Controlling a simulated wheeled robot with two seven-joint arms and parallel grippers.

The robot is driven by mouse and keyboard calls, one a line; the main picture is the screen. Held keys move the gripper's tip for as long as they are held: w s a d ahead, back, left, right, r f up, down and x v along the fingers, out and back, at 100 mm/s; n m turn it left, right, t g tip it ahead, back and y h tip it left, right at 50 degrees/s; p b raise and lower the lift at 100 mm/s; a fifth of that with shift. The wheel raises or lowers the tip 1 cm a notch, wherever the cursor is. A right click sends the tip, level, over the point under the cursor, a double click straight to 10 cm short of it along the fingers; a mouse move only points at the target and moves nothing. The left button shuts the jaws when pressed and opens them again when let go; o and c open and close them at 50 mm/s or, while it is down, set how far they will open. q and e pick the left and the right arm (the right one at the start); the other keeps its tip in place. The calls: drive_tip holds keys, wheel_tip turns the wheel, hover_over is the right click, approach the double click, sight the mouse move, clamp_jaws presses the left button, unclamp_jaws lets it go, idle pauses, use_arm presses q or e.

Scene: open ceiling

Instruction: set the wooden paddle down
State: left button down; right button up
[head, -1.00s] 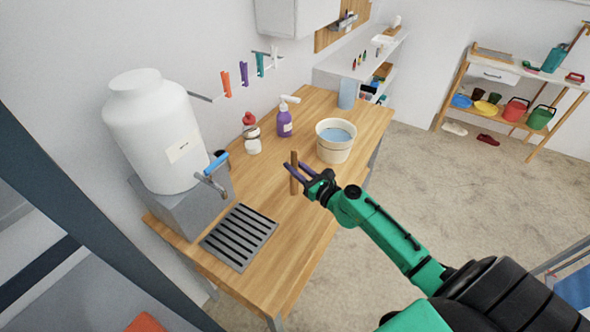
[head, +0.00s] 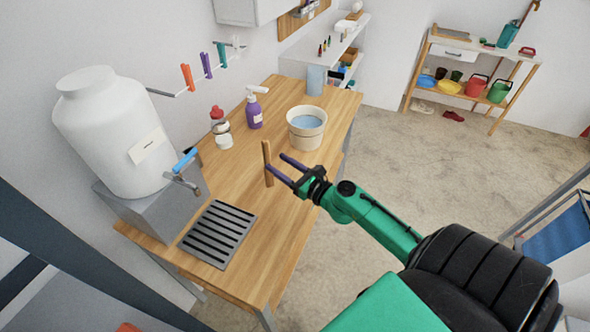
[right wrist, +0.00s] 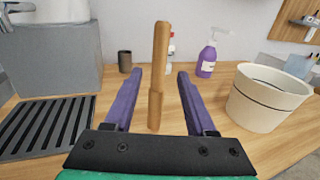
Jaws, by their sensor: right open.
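The wooden paddle (head: 267,163) stands upright on the wooden table (head: 262,262), left of the bucket. It also shows in the right wrist view (right wrist: 160,70), between and just beyond the finger line, with clear gaps on both sides. My right gripper (head: 279,167) is open, its purple fingers apart from the paddle. In the right wrist view my right gripper (right wrist: 156,88) holds nothing. Whether the paddle's lower end rests fully on the table is hard to tell. My left gripper is not in view.
A cream bucket of water (head: 306,128) stands right behind the paddle. A purple pump bottle (head: 254,112) and a red-capped bottle (head: 220,127) stand farther back. A slotted drain grate (head: 218,233) and a big white water tank (head: 118,130) are at left. Table between grate and bucket is mostly clear.

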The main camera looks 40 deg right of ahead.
drive_tip(key=b+v, duration=0.1)
drive_tip(key=v, duration=0.5)
drive_tip(key=shift+s+b, duration=0.4)
